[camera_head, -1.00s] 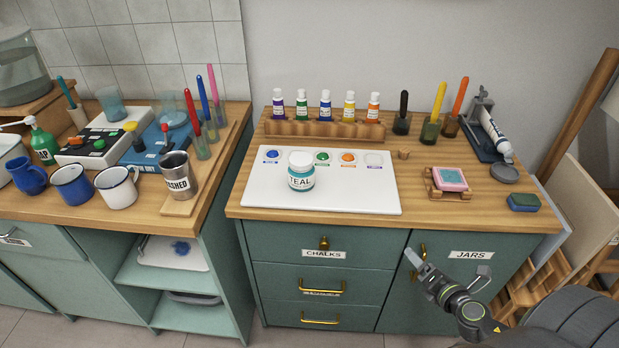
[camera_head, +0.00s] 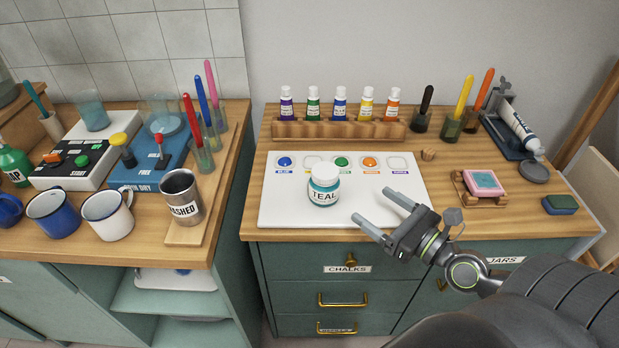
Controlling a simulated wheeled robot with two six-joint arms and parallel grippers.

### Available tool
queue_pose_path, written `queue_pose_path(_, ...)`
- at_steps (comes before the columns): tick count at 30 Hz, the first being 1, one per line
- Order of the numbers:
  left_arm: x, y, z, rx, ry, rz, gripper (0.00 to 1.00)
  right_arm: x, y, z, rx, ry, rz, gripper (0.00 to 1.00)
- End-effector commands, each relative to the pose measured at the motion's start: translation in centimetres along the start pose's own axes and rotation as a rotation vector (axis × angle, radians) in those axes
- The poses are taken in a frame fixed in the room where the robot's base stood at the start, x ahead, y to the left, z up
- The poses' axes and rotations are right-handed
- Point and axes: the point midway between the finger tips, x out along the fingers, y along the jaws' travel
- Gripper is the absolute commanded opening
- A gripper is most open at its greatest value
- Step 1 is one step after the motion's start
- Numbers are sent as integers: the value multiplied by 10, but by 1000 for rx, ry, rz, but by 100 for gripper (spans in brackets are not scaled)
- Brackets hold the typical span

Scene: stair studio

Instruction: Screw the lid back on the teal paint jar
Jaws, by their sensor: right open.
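The teal paint jar (camera_head: 324,194) stands upright on the white palette board (camera_head: 290,210), with its TEAL label facing me. A white lid-like top (camera_head: 325,174) sits on the jar; I cannot tell whether it is screwed tight. My right gripper (camera_head: 374,206) is open and empty. Its two fingers point left toward the jar, over the right front part of the board and apart from the jar. My left gripper is not in view.
A wooden rack of paint bottles (camera_head: 340,130) stands behind the board. A grey round disc (camera_head: 533,172), a pink block on a wooden stand (camera_head: 483,182) and a sponge (camera_head: 560,204) are at the right. A steel cup (camera_head: 181,196) stands on the left counter.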

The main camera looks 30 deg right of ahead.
Motion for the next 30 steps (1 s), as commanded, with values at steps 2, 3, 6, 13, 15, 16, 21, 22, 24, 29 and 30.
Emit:
queue_pose_path(2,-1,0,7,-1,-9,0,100,0,0,0,-1,0,1,80)
queue_pose_path(3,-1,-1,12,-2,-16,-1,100,0,0,0,-1,0,0,80)
queue_pose_path(6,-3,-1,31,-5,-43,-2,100,0,0,0,0,1,0,80)
queue_pose_path(13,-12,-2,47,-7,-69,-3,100,9,-1,3,1,-4,-4,80)
queue_pose_path(15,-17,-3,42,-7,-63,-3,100,19,-1,4,4,-6,-4,80)
queue_pose_path(16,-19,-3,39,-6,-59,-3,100,23,-1,4,5,-4,-4,80)
queue_pose_path(21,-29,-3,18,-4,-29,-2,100,51,0,4,5,-4,-4,80)
queue_pose_path(22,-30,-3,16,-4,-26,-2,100,56,0,3,5,-5,-3,80)
queue_pose_path(24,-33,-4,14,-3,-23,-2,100,68,0,3,4,-4,-3,80)
queue_pose_path(29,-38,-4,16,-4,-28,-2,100,96,0,2,5,-4,-2,80)
queue_pose_path(30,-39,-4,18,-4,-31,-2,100,102,0,1,5,-2,-1,80)
